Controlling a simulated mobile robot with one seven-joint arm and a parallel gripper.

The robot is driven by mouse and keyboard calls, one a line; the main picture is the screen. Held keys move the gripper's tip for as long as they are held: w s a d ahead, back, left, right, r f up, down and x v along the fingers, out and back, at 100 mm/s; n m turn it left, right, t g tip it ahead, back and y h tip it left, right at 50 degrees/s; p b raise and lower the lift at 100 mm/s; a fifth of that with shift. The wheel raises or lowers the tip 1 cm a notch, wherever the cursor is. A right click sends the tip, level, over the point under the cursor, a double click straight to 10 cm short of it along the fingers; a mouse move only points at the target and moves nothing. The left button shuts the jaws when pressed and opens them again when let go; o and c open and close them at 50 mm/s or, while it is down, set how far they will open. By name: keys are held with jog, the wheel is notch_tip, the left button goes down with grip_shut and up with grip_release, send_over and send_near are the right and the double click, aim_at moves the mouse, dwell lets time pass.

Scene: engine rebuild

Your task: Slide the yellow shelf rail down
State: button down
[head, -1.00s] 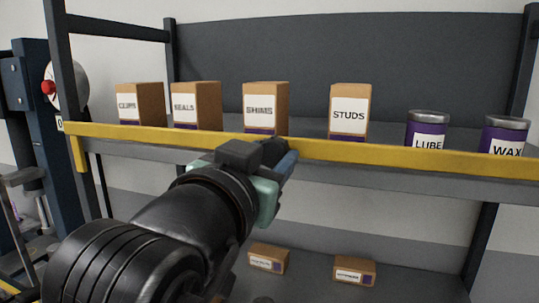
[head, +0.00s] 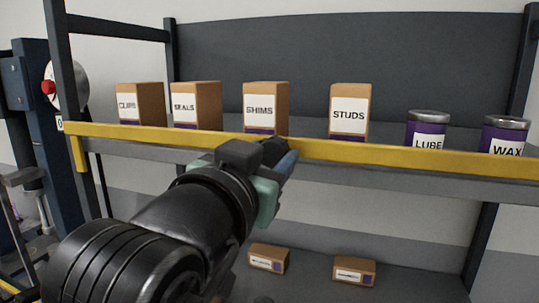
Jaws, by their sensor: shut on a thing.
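The yellow shelf rail (head: 400,157) runs across the front of the upper shelf, in front of the lower parts of the boxes and cans. Its left end has a short yellow piece (head: 82,176) hanging down along the shelf edge. My gripper (head: 278,152) is at the middle of the rail, below the SHIMS box, and is shut on the rail. The fingertips are partly hidden behind the gripper body and wrist.
On the upper shelf stand the CLIPS box (head: 150,105), SEALS box (head: 208,104), SHIMS box (head: 279,105), STUDS box (head: 349,112), LUBE can (head: 427,130) and WAX can (head: 505,135). Two small boxes (head: 268,259) (head: 354,270) sit on the lower shelf. A dark post (head: 68,80) stands left.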

dwell(0.3)
notch_tip(320, 180, down, 7)
jog(key=b, duration=0.5)
jog(key=shift+r, duration=0.2)
jog(key=shift+c, duration=1.9)
grip_release()
jog(key=shift+o, duration=0.2)
jog(key=b+v, duration=0.4)
jog(key=v, duration=0.9)
